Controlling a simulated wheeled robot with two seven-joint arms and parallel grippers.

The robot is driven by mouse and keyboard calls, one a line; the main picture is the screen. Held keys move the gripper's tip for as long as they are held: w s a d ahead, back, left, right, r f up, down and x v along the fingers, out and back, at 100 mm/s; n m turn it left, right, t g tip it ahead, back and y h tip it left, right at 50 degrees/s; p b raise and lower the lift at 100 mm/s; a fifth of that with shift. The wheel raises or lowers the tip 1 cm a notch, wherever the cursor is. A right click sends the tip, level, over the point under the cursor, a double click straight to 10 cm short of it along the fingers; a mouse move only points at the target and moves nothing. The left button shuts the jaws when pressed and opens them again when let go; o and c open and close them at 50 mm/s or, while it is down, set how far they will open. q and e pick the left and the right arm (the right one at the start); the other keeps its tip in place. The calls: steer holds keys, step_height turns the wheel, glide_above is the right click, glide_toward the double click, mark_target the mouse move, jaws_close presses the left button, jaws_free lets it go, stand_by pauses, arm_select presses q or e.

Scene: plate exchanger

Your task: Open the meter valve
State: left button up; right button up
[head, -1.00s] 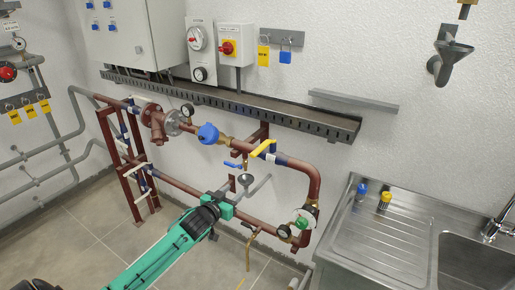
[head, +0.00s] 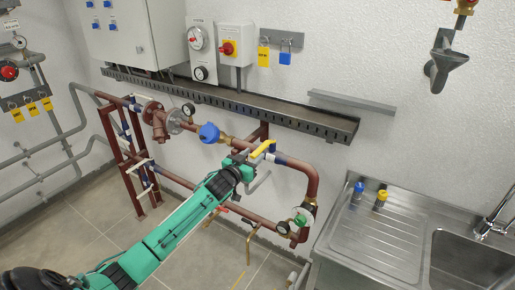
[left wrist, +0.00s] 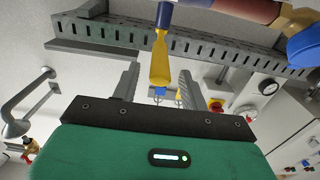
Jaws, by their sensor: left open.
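The meter valve's yellow lever (head: 263,149) is on the red-brown pipe, right of the round blue meter (head: 209,132). In the head view the lever slants across the pipe line. In the left wrist view the yellow lever (left wrist: 160,62) shows between the two fingers, with a blue part beyond it. My left gripper (head: 249,156) is open, close to the lever's lower left end. I cannot tell whether a finger touches the lever. The blue meter also shows at the right edge of the left wrist view (left wrist: 306,47). My right gripper is not in view.
A slotted metal tray (head: 228,103) runs along the wall above the pipe. The lower pipe loop has a green-handled valve (head: 300,220). A steel sink unit (head: 375,245) stands at the right. Open floor lies at the front left.

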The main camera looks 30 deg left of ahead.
mark_target(257, 150)
arm_select(q)
steer(key=shift+w+d+p, duration=0.1)
steer(key=shift+w+p, duration=0.35)
steer(key=shift+w, duration=1.45)
jaws_close()
